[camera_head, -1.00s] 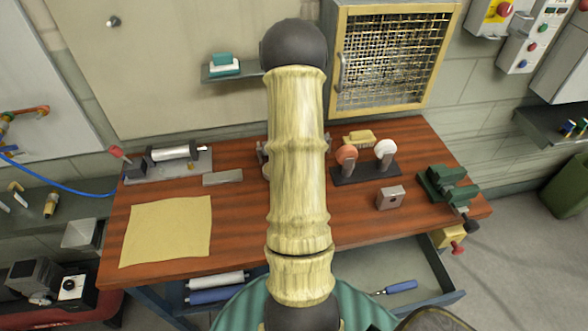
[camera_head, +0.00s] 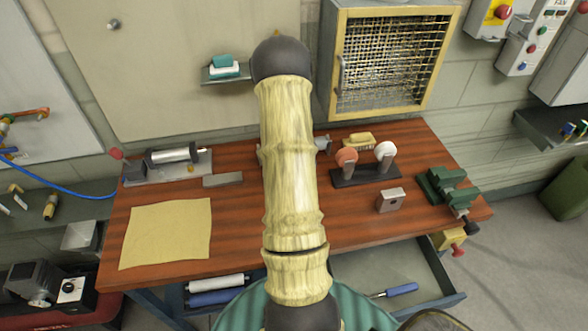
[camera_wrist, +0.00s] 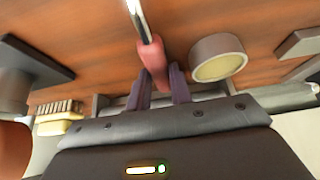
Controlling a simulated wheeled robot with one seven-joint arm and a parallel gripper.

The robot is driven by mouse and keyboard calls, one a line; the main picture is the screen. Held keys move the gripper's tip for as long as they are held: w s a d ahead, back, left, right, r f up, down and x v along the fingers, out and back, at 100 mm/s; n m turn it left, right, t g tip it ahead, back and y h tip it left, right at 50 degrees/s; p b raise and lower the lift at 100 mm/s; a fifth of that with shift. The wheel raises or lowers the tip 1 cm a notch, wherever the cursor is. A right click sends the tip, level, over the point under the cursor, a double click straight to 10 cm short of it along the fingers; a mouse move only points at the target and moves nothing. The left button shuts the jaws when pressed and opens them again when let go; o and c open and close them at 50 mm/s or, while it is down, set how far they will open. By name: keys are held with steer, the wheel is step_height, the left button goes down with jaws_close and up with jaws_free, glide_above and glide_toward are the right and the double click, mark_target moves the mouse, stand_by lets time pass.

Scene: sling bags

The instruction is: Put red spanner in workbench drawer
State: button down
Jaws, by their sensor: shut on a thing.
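The red spanner shows in the wrist view as a red handle (camera_wrist: 153,62) with a silver shaft running to the top edge. My gripper (camera_wrist: 158,82) is shut on its red handle, over the brown bench top. In the head view my arm hides both the gripper and the spanner. The workbench drawer (camera_head: 385,262) stands pulled open under the right front of the bench. A blue-handled tool (camera_head: 397,290) lies in it. My arm covers the drawer's left part.
The wooden workbench (camera_head: 235,215) carries a yellow cloth (camera_head: 165,232), a grey block (camera_head: 390,200), a dark stand with two round-headed items (camera_head: 366,174), a brush (camera_head: 358,140) and a green vise (camera_head: 445,187). A roll (camera_wrist: 218,58) is close beside the spanner.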

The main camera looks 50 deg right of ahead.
steer(key=c, duration=1.3)
jaws_free()
steer(key=shift+o, duration=0.2)
steer(key=v, duration=1.2)
steer(key=shift+p, duration=0.45)
steer(key=shift+w+a+r, duration=0.1)
steer(key=shift+w, duration=0.15)
steer(key=shift+a, duration=0.1)
